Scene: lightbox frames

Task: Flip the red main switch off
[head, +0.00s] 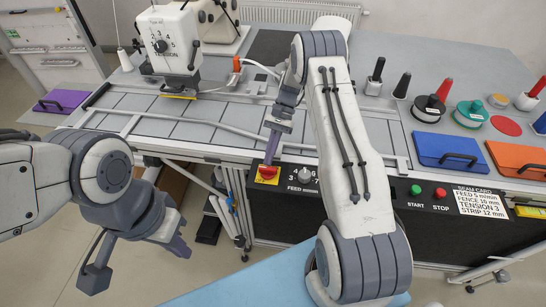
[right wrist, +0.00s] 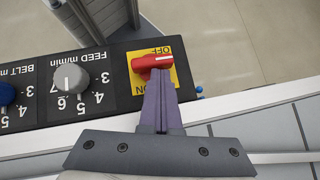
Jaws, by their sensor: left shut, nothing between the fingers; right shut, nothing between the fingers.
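The red main switch (head: 267,171) sits on a yellow plate at the left end of the black control panel. In the right wrist view the red switch (right wrist: 150,63) has a handle lying roughly crosswise between the OFF and ON labels, with a white mark near its right end. My right gripper (head: 270,158) is shut and empty, pointing down just above the switch. In the right wrist view its fingertips (right wrist: 159,74) overlap the handle's lower edge; I cannot tell whether they touch. My left gripper (head: 183,251) is shut and empty, low on the left, away from the panel.
Beside the switch are the grey FEED knob (right wrist: 70,78) and a blue belt knob (right wrist: 6,94). Green START (head: 416,190) and red STOP (head: 440,193) buttons are further right. A sewing machine (head: 168,42), spools and trays stand on the table above.

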